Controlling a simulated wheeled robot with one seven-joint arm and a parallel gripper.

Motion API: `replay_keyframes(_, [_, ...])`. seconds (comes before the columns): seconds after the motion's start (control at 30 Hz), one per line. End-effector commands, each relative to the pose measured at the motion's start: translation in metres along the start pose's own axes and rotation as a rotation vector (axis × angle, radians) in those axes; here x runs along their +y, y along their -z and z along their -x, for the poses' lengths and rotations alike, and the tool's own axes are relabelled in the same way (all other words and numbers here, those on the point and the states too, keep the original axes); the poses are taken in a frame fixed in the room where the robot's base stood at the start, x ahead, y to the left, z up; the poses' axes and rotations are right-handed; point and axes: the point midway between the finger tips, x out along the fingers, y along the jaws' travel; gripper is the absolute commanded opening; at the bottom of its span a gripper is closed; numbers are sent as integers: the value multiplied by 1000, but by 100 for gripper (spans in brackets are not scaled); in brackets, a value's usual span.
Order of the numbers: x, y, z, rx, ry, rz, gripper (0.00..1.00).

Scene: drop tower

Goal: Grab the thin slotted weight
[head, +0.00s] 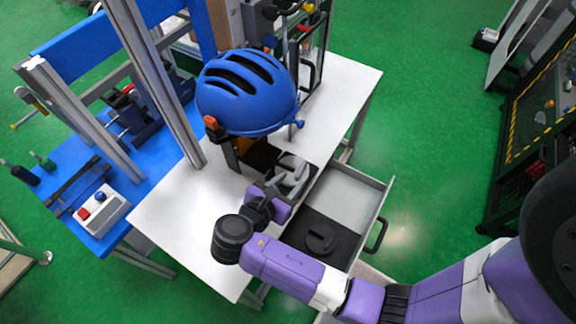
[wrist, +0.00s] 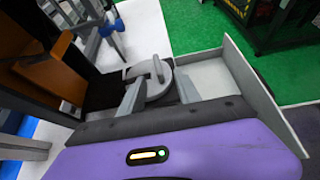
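A grey round slotted weight (wrist: 156,66) with a raised bar on top shows just past my fingertips in the wrist view. In the head view it is a pale grey shape (head: 291,163) at the table's drawer side, partly hidden by my gripper. My gripper (head: 286,186) reaches down over it; in the wrist view its two grey fingers (wrist: 160,86) stand apart, with the weight between and beyond their tips. Whether they touch it cannot be told. A second, dark round slotted weight (head: 320,238) lies in black foam in the open drawer.
The open drawer (head: 351,190) sticks out from the white table (head: 178,212), its far compartment empty. A blue helmet (head: 247,92) hangs close above and behind my gripper. Metal posts (head: 150,80) and a blue bench (head: 85,210) stand at left. Green floor is free at right.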

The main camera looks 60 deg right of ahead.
Motion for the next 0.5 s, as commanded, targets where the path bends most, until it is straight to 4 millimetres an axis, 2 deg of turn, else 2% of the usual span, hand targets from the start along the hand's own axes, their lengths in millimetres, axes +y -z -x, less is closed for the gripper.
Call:
replay_keyframes(0.37, [0,-5,-34,-9,14,8,40])
replay_keyframes(0.5, [2,-8,-54,-9,15,7,40])
